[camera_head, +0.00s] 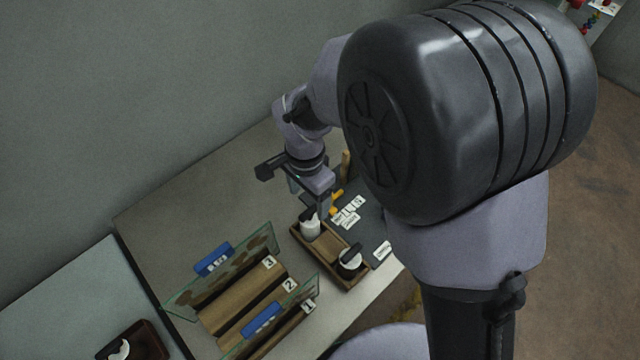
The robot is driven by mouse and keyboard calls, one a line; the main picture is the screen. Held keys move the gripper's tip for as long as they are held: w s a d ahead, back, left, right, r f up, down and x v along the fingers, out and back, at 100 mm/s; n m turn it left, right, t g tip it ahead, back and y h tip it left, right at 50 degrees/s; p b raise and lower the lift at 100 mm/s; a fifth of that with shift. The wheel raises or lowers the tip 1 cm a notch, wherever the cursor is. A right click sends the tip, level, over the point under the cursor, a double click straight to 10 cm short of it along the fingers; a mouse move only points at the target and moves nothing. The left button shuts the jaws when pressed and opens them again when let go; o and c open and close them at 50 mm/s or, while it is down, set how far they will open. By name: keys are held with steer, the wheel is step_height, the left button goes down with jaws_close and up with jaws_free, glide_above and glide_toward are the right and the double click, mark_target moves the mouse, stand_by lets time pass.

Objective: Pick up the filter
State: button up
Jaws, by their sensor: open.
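I cannot tell for sure which thing is the filter. A wooden tray (325,246) holds a white object with a dark top (310,229) at its far end and a round black-and-white object (350,262) at its near end. My gripper (317,206) is open and points down over the far end of the tray, close above the white object. I cannot tell whether it touches it. Two greenish clear panels stand in a wooden rack (237,300), one with a blue grip (213,259), the other with a blue grip (261,321).
The rack slots bear labels 1, 2 and 3. A dark mat with several white labels (349,212) and a small yellow thing (337,196) lie beyond the tray. A dark brown tray (133,343) sits at lower left. My arm hides the right side. The table's far left is clear.

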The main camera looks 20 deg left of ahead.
mark_target(310, 218)
step_height(310, 218, down, 6)
steer(key=shift+f+b, duration=0.15)
steer(key=shift+b, duration=0.4)
steer(key=f, duration=0.1)
steer(key=f+b, duration=0.1)
steer(key=f, duration=0.3)
steer(key=shift+w+a, duration=0.2)
steer(key=shift+w, duration=0.15)
steer(key=shift+r, duration=0.1)
steer(key=shift+c, duration=0.4)
steer(key=c, duration=1.5)
